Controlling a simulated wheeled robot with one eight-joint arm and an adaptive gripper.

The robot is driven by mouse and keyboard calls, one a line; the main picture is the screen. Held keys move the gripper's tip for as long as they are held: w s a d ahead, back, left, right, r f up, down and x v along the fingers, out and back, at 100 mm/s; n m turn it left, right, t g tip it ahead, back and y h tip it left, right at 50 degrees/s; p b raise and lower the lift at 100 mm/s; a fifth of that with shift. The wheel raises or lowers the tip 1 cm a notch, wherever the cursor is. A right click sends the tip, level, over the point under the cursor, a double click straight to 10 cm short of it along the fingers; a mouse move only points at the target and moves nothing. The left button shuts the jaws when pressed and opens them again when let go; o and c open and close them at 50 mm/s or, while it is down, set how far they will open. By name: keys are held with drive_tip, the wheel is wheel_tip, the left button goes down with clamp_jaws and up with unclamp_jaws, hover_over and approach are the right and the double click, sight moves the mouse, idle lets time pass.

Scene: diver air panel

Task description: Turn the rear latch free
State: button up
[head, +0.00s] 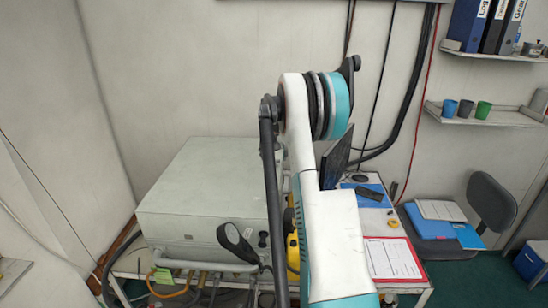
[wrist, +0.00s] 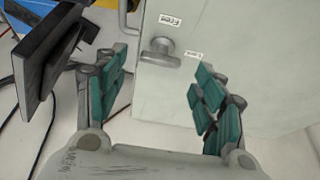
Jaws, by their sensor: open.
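In the wrist view the rear latch (wrist: 160,52) is a grey metal turn handle on a pale panel face, with its bar lying roughly level. Small labels sit above it and to its right. My gripper (wrist: 158,90) is open, its teal-padded fingers spread to either side, with the latch beyond and between them. The fingers appear apart from the latch. In the head view the air panel (head: 205,190) is a large pale grey box on the table. My arm covers its right end, and the latch and gripper are hidden there.
A dark monitor (head: 335,160) stands beside the box; it also shows close to the left finger in the wrist view (wrist: 45,65). A clipboard (head: 392,258) lies on the white table. A black chair (head: 490,205) is at the right. Hoses (head: 175,285) run below the box front.

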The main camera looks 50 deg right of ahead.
sight(274, 163)
drive_tip(key=shift+x, duration=1.4)
drive_tip(key=shift+c, duration=0.3)
drive_tip(key=c, duration=1)
